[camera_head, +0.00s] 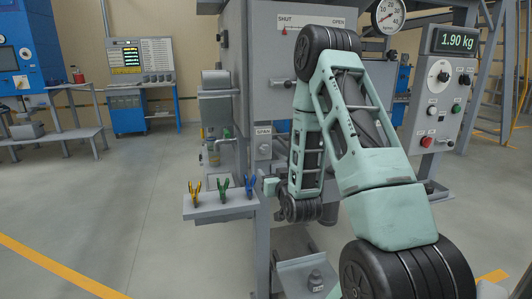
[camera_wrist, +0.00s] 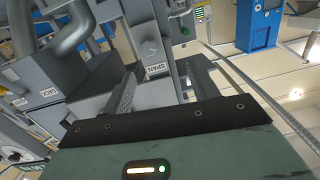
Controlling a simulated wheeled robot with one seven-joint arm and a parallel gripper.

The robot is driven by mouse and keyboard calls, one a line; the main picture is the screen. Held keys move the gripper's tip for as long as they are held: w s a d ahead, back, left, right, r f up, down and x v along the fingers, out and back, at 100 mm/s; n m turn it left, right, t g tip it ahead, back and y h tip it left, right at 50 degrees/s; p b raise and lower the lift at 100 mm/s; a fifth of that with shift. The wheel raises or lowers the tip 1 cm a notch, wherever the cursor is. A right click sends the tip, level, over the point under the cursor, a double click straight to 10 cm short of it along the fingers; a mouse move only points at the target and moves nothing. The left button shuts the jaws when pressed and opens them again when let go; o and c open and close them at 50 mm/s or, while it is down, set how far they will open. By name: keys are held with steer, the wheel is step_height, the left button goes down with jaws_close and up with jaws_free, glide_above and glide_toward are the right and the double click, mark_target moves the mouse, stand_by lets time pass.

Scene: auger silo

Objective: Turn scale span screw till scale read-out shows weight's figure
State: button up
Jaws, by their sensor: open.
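The scale read-out (camera_head: 457,41) shows 1.90 kg in green in the head view. The SPAN plate (camera_head: 264,131) is on the grey post left of my arm, with a small round screw (camera_head: 265,148) just below it. A grey metal weight (camera_head: 315,279) seems to stand on the low plate at the bottom; its figure is too small to read. In the wrist view my gripper (camera_wrist: 160,72) is open, its two dark fingers apart, with the SPAN label (camera_wrist: 157,68) seen between them. I cannot tell any contact with the screw. My arm hides part of the machine in the head view.
A small shelf (camera_head: 222,209) holds yellow, green and blue clips left of the post. A control panel (camera_head: 440,103) with knob and buttons is at right. A dial gauge (camera_head: 388,15) and a SHUT/OPEN plate (camera_head: 310,22) are above. Open floor lies at left.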

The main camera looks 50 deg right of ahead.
mark_target(265, 151)
steer(key=shift+m+h, duration=0.3)
steer(key=shift+h, duration=0.3)
steer(key=p+x, duration=0.1)
steer(key=x, duration=0.4)
steer(key=d+p+x, duration=0.1)
steer(key=x, duration=0.5)
steer(key=s+p+x, duration=0.1)
steer(key=p+x, duration=0.1)
steer(key=x, duration=0.4)
steer(key=shift+d+r, duration=0.3)
steer(key=shift+d, duration=0.15)
steer(key=c, duration=1)
